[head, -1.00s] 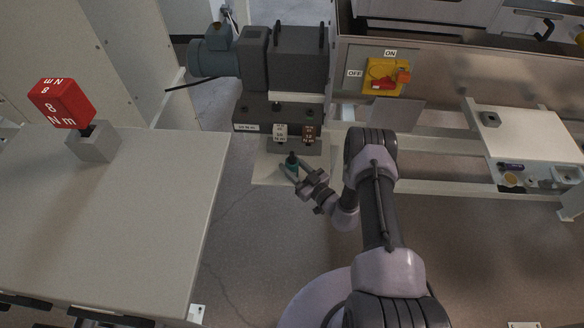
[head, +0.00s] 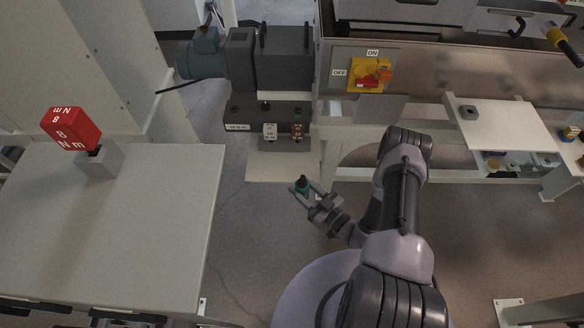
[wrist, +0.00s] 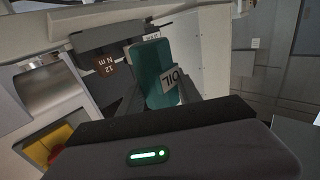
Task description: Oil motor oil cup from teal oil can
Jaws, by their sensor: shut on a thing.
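My gripper (head: 310,192) is shut on the teal oil can (head: 301,188), held in front of the motor stand. In the wrist view the can (wrist: 152,72) sits between the fingers, with a white "OIL" label on it. The blue-grey motor (head: 198,59) is joined to a dark gearbox (head: 270,58) at the upper left of centre, behind and above the gripper in the head view. I cannot make out the motor's oil cup.
A grey table (head: 120,225) with a red 8 Nm block (head: 72,130) is at left. A small shelf (head: 505,130) is at right.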

